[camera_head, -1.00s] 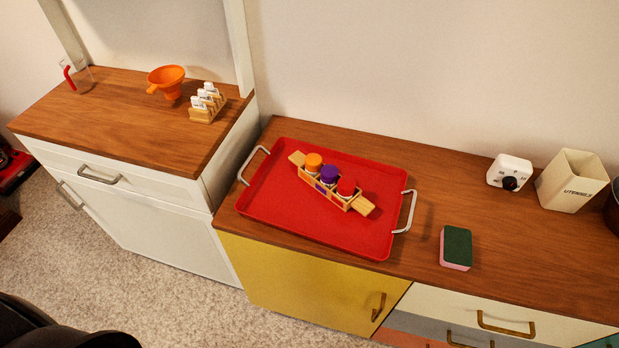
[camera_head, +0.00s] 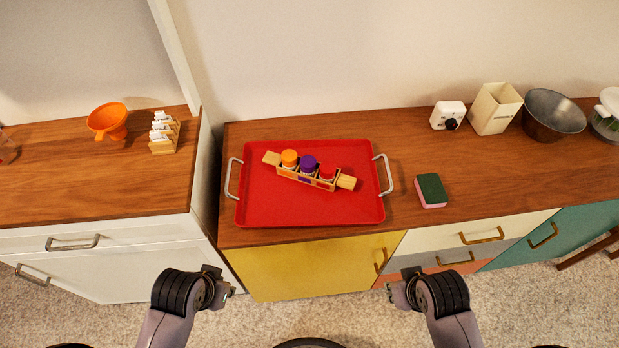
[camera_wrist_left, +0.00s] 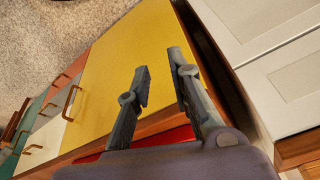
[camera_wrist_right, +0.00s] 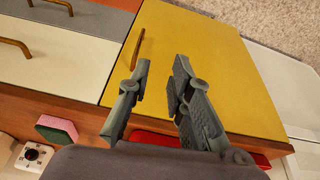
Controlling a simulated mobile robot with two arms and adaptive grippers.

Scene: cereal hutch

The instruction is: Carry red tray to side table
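The red tray (camera_head: 262,205) lies flat on the wooden top of the low cabinet, with a metal handle at its left end (camera_head: 229,178) and one at its right end (camera_head: 388,174). A wooden rack (camera_head: 347,182) with orange-, purple- and red-capped jars sits on it. My left gripper (camera_head: 229,284) and my right gripper (camera_head: 393,286) hang in front of the cabinet, apart from the tray. In the wrist views, the fingers of the left gripper (camera_wrist_left: 160,78) and right gripper (camera_wrist_right: 160,72) are spread with nothing between them. I cannot identify the side table.
A green and pink sponge (camera_head: 431,190) lies right of the tray. A white timer (camera_head: 447,115), utensil holder (camera_head: 496,108) and metal bowl (camera_head: 553,115) stand further right. An orange funnel (camera_head: 108,121) and small rack (camera_head: 164,133) stand on the white cabinet at left.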

